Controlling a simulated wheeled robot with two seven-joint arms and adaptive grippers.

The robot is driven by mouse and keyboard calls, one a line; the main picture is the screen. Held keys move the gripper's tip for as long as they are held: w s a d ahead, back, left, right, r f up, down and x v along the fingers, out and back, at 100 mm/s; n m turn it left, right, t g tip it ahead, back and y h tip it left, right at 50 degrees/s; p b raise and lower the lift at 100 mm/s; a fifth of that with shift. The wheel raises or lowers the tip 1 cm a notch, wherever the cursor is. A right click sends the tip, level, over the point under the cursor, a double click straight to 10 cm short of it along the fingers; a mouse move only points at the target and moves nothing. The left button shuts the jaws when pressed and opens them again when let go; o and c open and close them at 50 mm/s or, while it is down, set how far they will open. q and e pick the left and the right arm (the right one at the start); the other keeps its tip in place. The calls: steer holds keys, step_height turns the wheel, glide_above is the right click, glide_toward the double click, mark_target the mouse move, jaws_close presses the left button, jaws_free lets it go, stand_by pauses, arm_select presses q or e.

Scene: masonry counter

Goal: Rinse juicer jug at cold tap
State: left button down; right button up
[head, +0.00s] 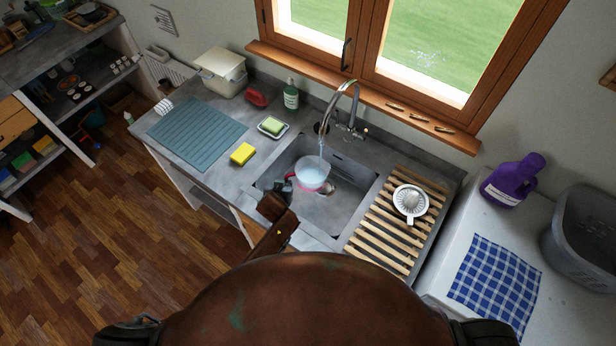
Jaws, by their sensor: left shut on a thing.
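The juicer jug (312,173), a pale see-through bowl shape, is in the sink (338,211) under the tap (345,96). A stream of water (321,143) runs from the spout down into it. My left gripper (290,182) is shut on the jug at its left side and holds it over the basin. Something red or pink shows below the jug, partly hidden by it. The white juicer top (410,201) with its ridged cone lies on the wooden slatted rack (377,236) right of the sink. My right gripper is not in view.
A yellow sponge (242,154), a soap dish (272,127), a green bottle (291,95) and a blue-grey mat (197,133) are left of the sink. A purple bottle (513,180), a checked cloth (496,283) and a grey basket (587,232) are at the right.

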arm_select(q)
steer(key=shift+s+a+r+p, duration=0.1)
steer(key=shift+s+a+p, duration=0.6)
steer(key=shift+s, duration=0.4)
steer(key=shift+s+a+f+p, duration=0.1)
steer(key=shift+s+a+p, duration=0.4)
steer(key=shift+s+p, duration=0.5)
steer(key=shift+s+a+r+p, duration=0.1)
steer(key=shift+s+a+p, duration=0.55)
steer(key=shift+s, duration=0.75)
